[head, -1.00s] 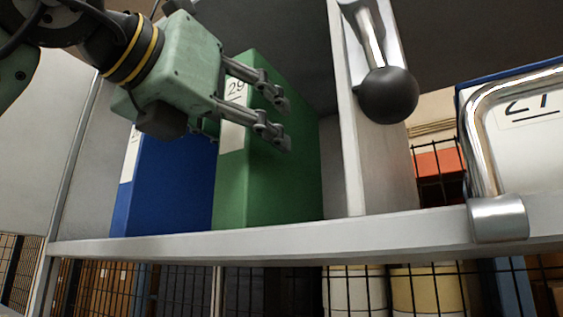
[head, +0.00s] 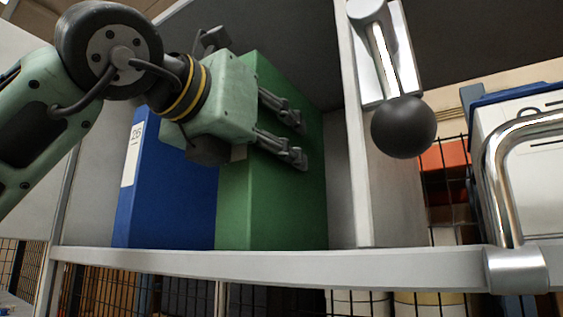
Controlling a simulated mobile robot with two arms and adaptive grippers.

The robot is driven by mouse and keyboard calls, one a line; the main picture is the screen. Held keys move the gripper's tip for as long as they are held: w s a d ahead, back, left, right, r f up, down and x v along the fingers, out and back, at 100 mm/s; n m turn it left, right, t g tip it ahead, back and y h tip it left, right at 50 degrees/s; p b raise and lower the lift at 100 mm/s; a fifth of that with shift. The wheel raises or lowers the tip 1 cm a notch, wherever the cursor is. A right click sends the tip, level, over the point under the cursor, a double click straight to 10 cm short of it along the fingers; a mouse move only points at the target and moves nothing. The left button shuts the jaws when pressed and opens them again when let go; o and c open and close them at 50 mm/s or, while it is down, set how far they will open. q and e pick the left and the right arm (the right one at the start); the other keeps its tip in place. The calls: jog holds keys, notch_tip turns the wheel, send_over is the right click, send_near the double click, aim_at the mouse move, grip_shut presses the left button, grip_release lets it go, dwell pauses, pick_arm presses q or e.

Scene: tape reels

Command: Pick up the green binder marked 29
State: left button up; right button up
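The green binder (head: 255,215) stands upright on a light grey shelf (head: 180,259), beside a blue binder (head: 170,205) on its left. My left gripper (head: 298,142) is in front of the green binder's upper half. Its two fingers are spread apart, one above the other, and show against the binder's green side with nothing seen between them. I cannot tell whether they touch it. The gripper body covers nearly all of the green binder's label; only a sliver of white shows, and no number is readable. My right gripper is out of view.
A grey upright panel (head: 352,190) stands to the right of the green binder, with a gap between. A metal lever with a black ball knob (head: 403,127) is on it. Further right are a chrome handle (head: 497,190) and a white box with a blue lid (head: 520,97).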

pick_arm(q)
grip_shut()
